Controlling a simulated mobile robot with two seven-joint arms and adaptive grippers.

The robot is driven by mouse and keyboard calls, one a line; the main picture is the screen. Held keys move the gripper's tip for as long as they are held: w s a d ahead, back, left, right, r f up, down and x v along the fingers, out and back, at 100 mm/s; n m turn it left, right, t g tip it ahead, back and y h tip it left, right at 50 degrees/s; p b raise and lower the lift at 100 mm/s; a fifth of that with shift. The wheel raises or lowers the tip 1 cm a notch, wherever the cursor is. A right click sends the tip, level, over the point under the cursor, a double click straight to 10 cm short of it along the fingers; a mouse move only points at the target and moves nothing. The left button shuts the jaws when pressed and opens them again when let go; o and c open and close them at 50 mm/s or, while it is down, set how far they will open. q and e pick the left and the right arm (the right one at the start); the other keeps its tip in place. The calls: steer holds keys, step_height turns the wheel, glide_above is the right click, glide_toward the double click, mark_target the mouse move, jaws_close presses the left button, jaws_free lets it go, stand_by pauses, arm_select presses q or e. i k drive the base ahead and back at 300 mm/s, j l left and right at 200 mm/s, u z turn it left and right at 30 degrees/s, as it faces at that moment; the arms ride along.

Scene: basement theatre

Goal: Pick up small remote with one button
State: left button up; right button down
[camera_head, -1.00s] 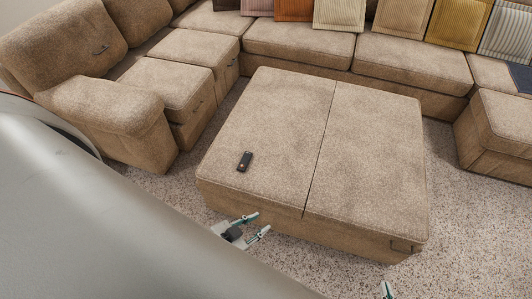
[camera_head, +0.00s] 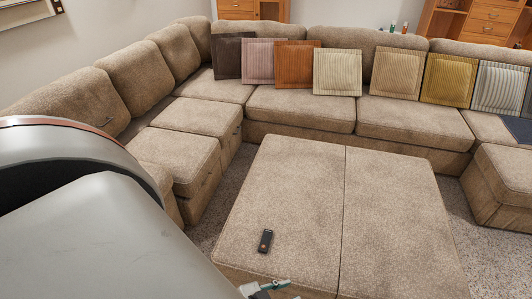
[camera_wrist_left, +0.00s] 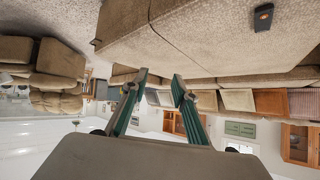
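The small remote (camera_head: 265,241) is black with a red button near one end. It lies flat on the left part of the beige ottoman (camera_head: 390,205). In the left wrist view the remote (camera_wrist_left: 263,17) shows near the top right. My left gripper (camera_head: 266,288) is at the bottom edge of the head view, partly cut off, near the ottoman's front edge and apart from the remote. In the left wrist view its two fingers (camera_wrist_left: 159,77) are spread with nothing between them. My right gripper is not in view.
A beige sectional sofa (camera_head: 300,107) wraps around the left and back of the ottoman. Several cushions (camera_head: 337,72) lean along its back. A sofa section (camera_head: 503,180) stands at the right. Carpet (camera_head: 470,240) shows between it and the ottoman. The ottoman top is otherwise bare.

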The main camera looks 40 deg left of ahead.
mark_target(267, 234)
steer(key=k+j, duration=0.1)
steer(key=j, duration=0.45)
steer(key=j+z, duration=0.15)
steer(key=j, duration=0.45)
steer(key=k+j, duration=0.15)
steer(key=j, duration=0.4)
